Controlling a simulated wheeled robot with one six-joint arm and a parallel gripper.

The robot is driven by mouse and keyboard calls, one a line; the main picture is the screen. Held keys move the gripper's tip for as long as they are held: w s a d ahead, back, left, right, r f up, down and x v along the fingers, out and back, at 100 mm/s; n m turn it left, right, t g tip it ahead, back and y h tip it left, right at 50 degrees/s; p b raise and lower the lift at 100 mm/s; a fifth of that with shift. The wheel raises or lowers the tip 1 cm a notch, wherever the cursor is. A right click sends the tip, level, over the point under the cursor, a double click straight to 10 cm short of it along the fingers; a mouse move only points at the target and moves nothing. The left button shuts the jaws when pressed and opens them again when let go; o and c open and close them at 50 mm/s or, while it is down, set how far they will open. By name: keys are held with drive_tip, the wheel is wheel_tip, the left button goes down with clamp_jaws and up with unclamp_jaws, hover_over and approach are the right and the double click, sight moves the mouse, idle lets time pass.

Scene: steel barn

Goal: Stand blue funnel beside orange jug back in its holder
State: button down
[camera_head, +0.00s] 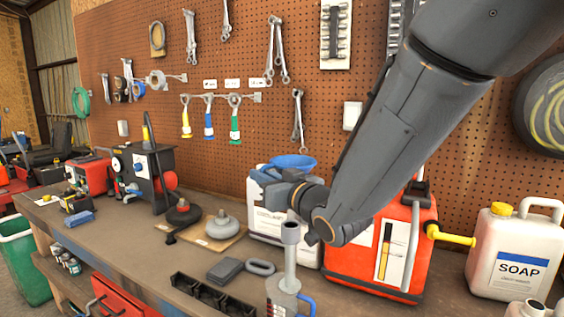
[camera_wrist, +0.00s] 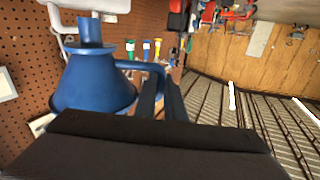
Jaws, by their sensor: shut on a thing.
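The blue funnel (camera_head: 291,162) is held up in front of the pegboard, wide mouth upward, above the white coolant jug. In the wrist view, which is upside down, the funnel (camera_wrist: 92,80) shows its cone, narrow stem and side handle. My gripper (camera_head: 280,185) is shut on that handle; its dark fingers (camera_wrist: 163,98) reach it in the wrist view. The orange jug (camera_head: 408,240) stands on the bench to the right, partly behind my arm. A grey upright tube (camera_head: 290,245) with an open top stands in front; I cannot tell whether it is the holder.
The white coolant jug (camera_head: 258,222) stands close below the funnel. A white soap jug (camera_head: 513,255) is at the far right. A black tray (camera_head: 213,292) lies at the bench front. A grey weight-like object (camera_head: 220,225) on a board and a dark machine (camera_head: 150,172) stand left.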

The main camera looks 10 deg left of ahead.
drive_tip(key=shift+s+a+f, duration=0.2)
drive_tip(key=shift+s+f, duration=0.05)
drive_tip(key=shift+f+b, duration=1.55)
drive_tip(key=shift+f, duration=0.7)
drive_tip(key=shift+f+b, duration=2.15)
drive_tip(key=shift+f, duration=0.6)
drive_tip(key=c, duration=1.8)
unclamp_jaws()
drive_tip(key=shift+o, duration=0.2)
drive_tip(key=shift+d, duration=0.1)
